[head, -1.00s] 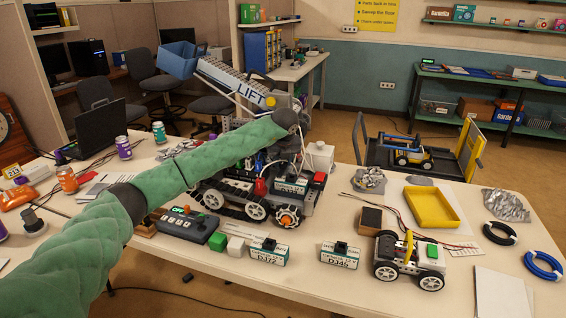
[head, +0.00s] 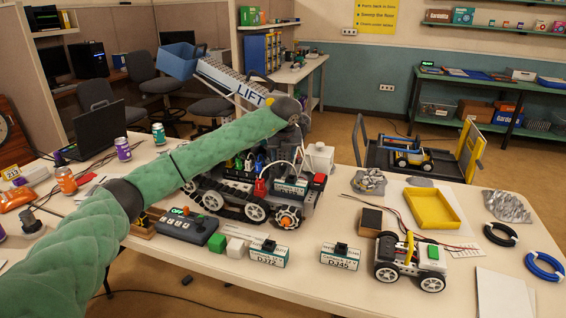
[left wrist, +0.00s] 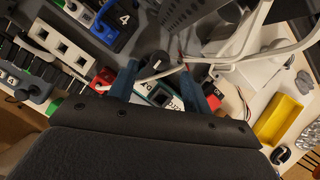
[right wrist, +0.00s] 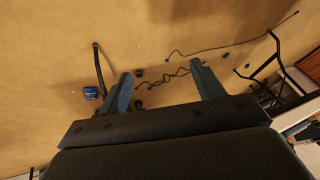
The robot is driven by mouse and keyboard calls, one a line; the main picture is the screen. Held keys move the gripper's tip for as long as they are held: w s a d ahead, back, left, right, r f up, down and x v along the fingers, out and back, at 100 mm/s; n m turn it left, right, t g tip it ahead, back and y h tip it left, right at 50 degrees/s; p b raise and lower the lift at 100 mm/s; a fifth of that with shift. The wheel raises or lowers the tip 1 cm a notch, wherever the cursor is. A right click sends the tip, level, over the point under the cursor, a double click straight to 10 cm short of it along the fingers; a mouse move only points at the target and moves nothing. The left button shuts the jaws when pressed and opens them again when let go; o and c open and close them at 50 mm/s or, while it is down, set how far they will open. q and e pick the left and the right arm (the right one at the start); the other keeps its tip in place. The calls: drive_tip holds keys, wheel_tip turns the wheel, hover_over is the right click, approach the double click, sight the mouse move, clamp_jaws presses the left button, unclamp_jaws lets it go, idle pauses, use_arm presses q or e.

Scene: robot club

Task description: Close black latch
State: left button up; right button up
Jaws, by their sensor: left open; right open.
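The wheeled robot vehicle (head: 262,197) stands on the table with a battery (head: 290,187) in its side. In the left wrist view the battery's teal and white label (left wrist: 163,97) lies between the fingers of my left gripper (left wrist: 160,72). A black rounded part with a white mark (left wrist: 154,64) sits beside it, between the fingertips; it may be the latch, but I cannot tell its position. My left gripper is open above the vehicle; in the head view the arm largely hides it. My right gripper (right wrist: 161,75) is open and empty over the floor, outside the head view.
A control box (head: 186,226), loose batteries DJ72 (head: 268,254) and DJ45 (head: 340,257), and a small car (head: 410,262) stand in front. A yellow tray (head: 432,208) lies to the right. The raised LIFT arm (head: 235,82) and white cables (left wrist: 215,60) are close to my left gripper.

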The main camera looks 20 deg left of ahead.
use_arm(q)
drive_tip(key=v, duration=0.3)
drive_tip(key=shift+s+d+r, duration=0.1)
drive_tip(key=shift+s+r, duration=0.05)
drive_tip(key=shift+r, duration=0.15)
use_arm(e)
drive_tip(key=shift+x, duration=1.25)
drive_tip(key=shift+s, duration=0.15)
